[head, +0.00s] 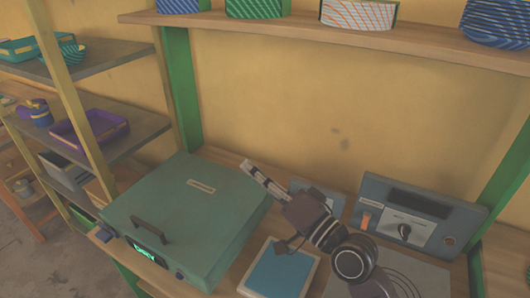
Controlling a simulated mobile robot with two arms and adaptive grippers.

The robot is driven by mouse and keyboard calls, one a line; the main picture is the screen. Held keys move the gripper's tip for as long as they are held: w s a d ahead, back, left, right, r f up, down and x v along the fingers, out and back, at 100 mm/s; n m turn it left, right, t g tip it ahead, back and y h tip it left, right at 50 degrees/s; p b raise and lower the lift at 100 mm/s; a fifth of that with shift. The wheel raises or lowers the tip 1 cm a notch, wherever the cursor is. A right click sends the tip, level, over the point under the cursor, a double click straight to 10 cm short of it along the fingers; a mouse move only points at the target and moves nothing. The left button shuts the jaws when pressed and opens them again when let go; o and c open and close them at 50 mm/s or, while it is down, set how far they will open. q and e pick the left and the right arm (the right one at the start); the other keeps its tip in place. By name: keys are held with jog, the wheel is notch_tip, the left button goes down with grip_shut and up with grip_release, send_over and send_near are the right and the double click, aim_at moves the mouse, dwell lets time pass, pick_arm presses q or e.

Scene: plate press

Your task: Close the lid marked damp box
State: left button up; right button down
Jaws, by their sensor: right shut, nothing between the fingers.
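A wide teal-green box (195,215) stands on the wooden bench at the lower left. It has a flat top, a dark handle toward the front and a small pale label whose text is too small to read. The top looks level and down, with no clear gap visible. A green-lit display shows on its front edge. My right gripper (247,165) is shut and empty, its pale fingers pointing up and left by the box's right rear corner. I cannot tell whether the fingertips touch the box. My left gripper is not in view.
A grey control unit (414,216) with a dark screen, orange switch and knob stands at the right. A blue pad (278,272) lies right of the box. A shelf (340,30) with striped rolls runs above. Side shelves hold a purple tray (88,130).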

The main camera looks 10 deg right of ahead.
jog(key=s+a+f+b, duration=0.3)
jog(key=s+f, duration=0.2)
jog(key=f, duration=0.4)
jog(key=shift+s+a, duration=0.15)
jog(key=shift+a, duration=0.15)
